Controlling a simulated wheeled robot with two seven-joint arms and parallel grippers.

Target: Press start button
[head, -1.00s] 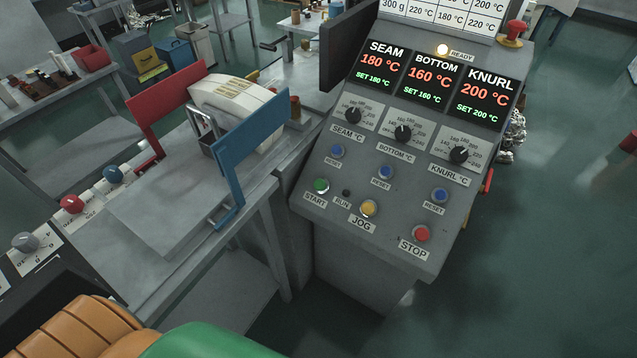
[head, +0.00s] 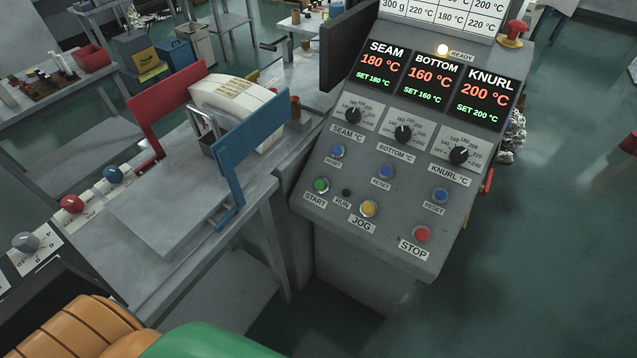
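The green START button (head: 321,185) sits at the lower left of the grey sloped control panel (head: 400,240), with its START label below it. A dark RUN lamp (head: 346,193) is just to its right, then the yellow JOG button (head: 369,208) and the red STOP button (head: 421,234). The READY lamp (head: 442,49) glows above the displays. SEAM reads 180, BOTTOM 160 and KNURL 200, each matching its set value. Neither of my grippers is in the head view, and nothing touches the START button.
Blue reset buttons and dials sit above START. A red mushroom button (head: 514,31) is at the upper right. Space before the panel is clear.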

